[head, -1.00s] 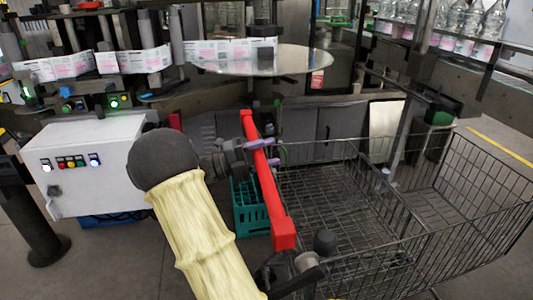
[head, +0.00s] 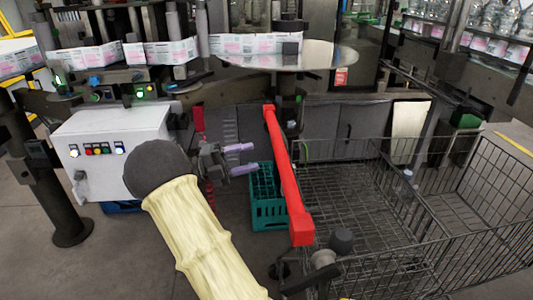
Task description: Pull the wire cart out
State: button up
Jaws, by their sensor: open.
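The wire cart (head: 345,210) is a dark mesh cart on the right side of the head view. Its red handle bar (head: 288,175) runs along the cart's left end, towards me at its lower end. My gripper (head: 246,159) has two purple-tipped fingers pointing right. It is open and empty, to the left of the red bar with a gap between them. My arm in its pale yellow sleeve comes up from the bottom. The cart's wheels are mostly hidden.
A teal crate (head: 268,200) stands on the floor left of the handle. A white control box (head: 110,150) and the labelling machine with its round steel table (head: 285,56) stand behind. A dark post (head: 50,190) is at left. Floor shows at lower left.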

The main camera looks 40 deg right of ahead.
jog(key=v, duration=0.6)
dwell(0.3)
